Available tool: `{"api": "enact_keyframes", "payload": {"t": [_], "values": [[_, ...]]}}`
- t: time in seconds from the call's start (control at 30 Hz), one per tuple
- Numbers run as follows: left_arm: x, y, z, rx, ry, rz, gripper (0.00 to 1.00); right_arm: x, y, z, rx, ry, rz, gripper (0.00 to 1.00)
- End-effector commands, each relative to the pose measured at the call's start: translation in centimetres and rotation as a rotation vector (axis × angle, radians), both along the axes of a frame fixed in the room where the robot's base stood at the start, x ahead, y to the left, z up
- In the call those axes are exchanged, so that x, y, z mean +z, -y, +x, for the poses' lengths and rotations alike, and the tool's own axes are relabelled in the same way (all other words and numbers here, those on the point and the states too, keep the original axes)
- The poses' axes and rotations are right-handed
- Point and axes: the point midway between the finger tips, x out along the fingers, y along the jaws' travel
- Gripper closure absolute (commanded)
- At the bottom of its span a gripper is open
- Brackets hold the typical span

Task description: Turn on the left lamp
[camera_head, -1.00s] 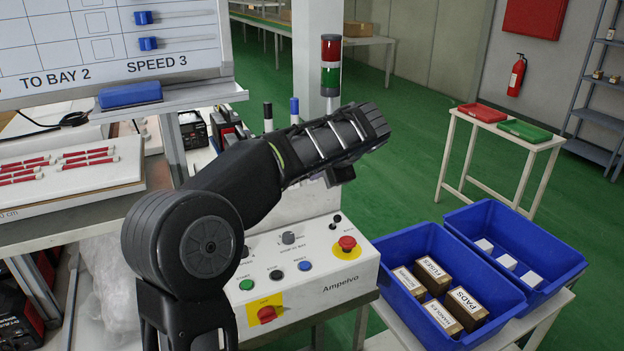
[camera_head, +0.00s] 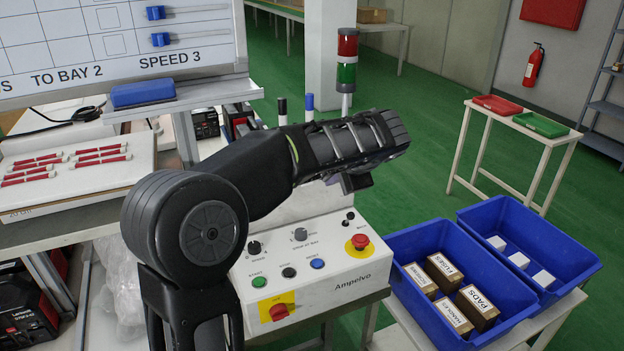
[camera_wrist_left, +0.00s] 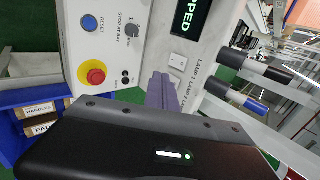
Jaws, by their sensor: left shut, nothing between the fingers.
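The control console (camera_head: 345,300) stands in front of me, with knobs, push buttons and a red emergency stop (camera_head: 360,241). Beside the fingertips is a small white switch (camera_wrist_left: 178,62), near printed lamp labels (camera_wrist_left: 205,82). Another switch seems partly hidden by the fingers. I cannot tell whether they touch. My right gripper is out of view.
A red and green signal tower (camera_head: 347,60) rises behind the console. Black and blue-topped posts (camera_head: 309,105) stand beside it. A blue bin (camera_head: 400,305) with boxes is close on the right. A whiteboard (camera_head: 60,75) and parts bench are at left.

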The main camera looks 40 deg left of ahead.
Motion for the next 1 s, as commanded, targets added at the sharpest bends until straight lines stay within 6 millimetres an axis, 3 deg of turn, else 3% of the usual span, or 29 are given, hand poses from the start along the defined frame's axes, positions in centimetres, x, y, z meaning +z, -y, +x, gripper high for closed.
{"api": "enact_keyframes", "payload": {"t": [0.37, 0.73, 1.0], "values": [[-1.9, -1.8, 0.8, 0.003, -0.004, 0.001, 1.0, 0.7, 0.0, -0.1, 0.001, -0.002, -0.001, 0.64], [-7.1, -6.3, 3.1, 0.005, -0.005, 0.001, 1.0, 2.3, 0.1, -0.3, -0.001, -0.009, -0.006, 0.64], [-7.5, -9.3, 4.7, 0.002, -0.001, 0.0, 1.0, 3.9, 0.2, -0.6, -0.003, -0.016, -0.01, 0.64]]}}
